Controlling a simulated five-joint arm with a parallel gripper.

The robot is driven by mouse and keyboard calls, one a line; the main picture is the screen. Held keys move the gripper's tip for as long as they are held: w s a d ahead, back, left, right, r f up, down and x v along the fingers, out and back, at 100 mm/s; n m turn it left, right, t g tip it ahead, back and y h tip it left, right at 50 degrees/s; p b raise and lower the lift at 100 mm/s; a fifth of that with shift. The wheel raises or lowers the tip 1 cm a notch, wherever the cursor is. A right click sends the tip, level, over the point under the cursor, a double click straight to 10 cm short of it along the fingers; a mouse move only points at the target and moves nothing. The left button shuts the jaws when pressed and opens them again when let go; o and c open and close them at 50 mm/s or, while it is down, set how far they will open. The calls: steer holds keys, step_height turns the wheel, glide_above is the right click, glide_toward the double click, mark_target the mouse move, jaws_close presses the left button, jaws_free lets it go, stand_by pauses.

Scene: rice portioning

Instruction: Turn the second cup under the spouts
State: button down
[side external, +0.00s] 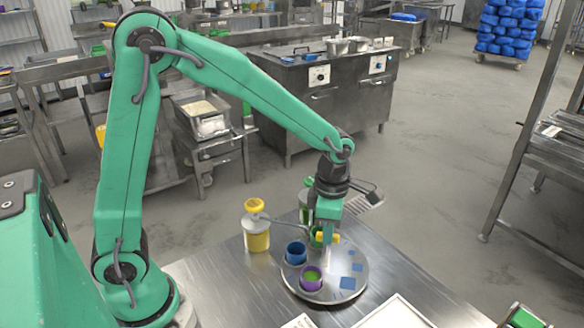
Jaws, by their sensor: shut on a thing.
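A round metal turntable (322,290) lies on the steel table. A blue cup (296,254) stands upright at its left, and a purple cup (311,280) with green contents stands at its near left. A green cup (314,240) shows partly behind my gripper. My gripper (327,240) points down over the turntable's far part and is shut on a small yellow piece (334,238); its fingertips partly hide what they hold. A yellow-filled dispenser (257,236) with a thin arm reaching right stands at the left. A green dispenser (304,208) stands behind my gripper. The spout ends are hidden.
Several flat blue squares (348,283) mark the turntable's right part. A white-edged tray (395,314) lies at the table's near edge, with a smaller pale item (299,321) left of it. The table (415,285) is clear to the right.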

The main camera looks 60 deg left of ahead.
steer(key=shift+r+n, duration=0.1)
steer(key=shift+n, duration=2.4)
steer(key=shift+a+n, duration=0.1)
steer(key=shift+n, duration=0.2)
steer(key=c, duration=1.5)
jaws_free()
steer(key=shift+o, duration=0.2)
steer(key=shift+r, duration=3.9)
